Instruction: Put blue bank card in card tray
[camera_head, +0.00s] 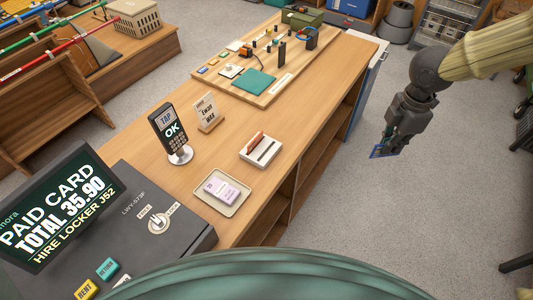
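My gripper (390,140) hangs in the air at the right, over the floor beyond the counter's right edge. It points down and is shut on a small blue card (381,152), which shows below the fingers. A white slotted holder (266,158) stands on the counter, left of and lower in the picture than my gripper; a brown piece stands in one slot. In front of it lies a shallow beige tray (229,209) with a lilac-and-white stack in it. I cannot tell for sure which of the two is the card tray.
A card reader (170,133) reading "TAP OK" and a small sign (207,111) stand left of the holder. A till screen (55,210) shows "PAID CARD". A wooden board (225,83) with small goods covers the far counter. Bare counter (313,113) lies between board and holder.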

